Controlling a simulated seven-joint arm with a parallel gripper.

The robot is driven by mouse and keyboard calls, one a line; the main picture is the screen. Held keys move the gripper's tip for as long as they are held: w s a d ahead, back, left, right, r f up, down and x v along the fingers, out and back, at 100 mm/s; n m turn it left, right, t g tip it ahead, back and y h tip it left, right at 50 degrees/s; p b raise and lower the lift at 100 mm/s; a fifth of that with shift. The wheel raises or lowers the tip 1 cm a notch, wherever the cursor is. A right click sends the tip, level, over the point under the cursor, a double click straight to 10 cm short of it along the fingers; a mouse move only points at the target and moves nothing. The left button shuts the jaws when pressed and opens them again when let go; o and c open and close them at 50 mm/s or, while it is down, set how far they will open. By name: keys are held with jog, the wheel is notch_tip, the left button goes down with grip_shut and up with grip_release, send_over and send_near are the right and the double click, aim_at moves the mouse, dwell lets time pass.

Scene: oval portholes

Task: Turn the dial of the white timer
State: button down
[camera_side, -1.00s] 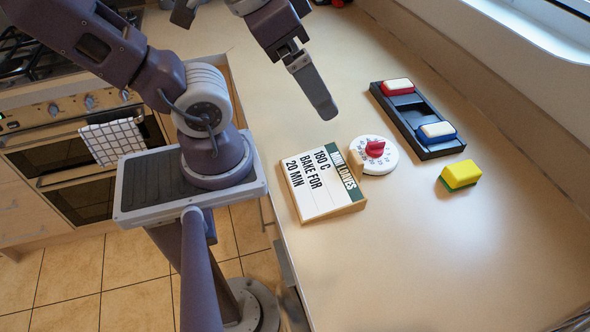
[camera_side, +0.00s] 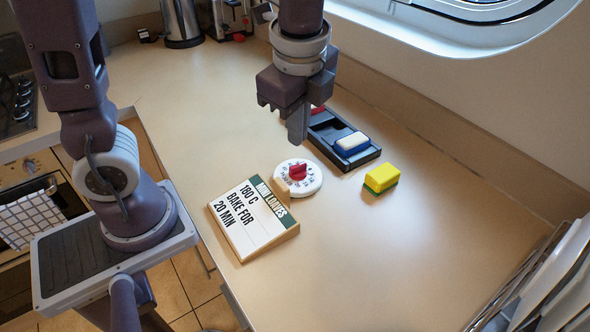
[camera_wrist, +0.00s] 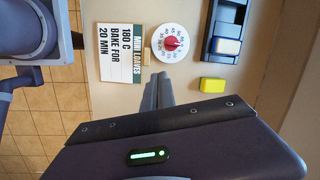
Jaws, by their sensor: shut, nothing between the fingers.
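The white timer (camera_side: 311,184) lies on the counter, a round disc with dark numbers round its edge. Its red dial (camera_side: 298,172) sits at the middle. In the wrist view the timer (camera_wrist: 183,43) lies beyond the fingertips, with the red dial (camera_wrist: 171,43) in plain sight. My gripper (camera_side: 297,138) is shut and empty. It hangs above the counter near the timer, apart from the dial. In the wrist view my fingers (camera_wrist: 160,82) are together and point toward the timer. The exact height of the fingertips over the counter is hard to tell.
A recipe card block (camera_side: 253,218) reading "bake for 20 min" stands left of the timer. A dark tray (camera_side: 325,133) with a blue-and-white block (camera_side: 352,143) lies behind. A yellow-green sponge (camera_side: 381,178) is at the right. A dish rack (camera_side: 520,285) stands front right. The front counter is clear.

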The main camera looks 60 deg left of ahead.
aim_at(297, 180)
jog(key=w+f+m, duration=0.1)
jog(key=f, duration=0.3)
jog(key=w+f+m, duration=0.1)
jog(key=f+m, duration=0.1)
jog(key=f, duration=0.3)
jog(key=w+f+m+g, duration=0.1)
jog(key=f, duration=0.4)
jog(key=shift+m+y, duration=0.3)
jog(key=shift+y, duration=0.1)
jog(key=a, duration=0.3)
jog(key=shift+w+a, duration=0.25)
jog(key=shift+a, duration=0.3)
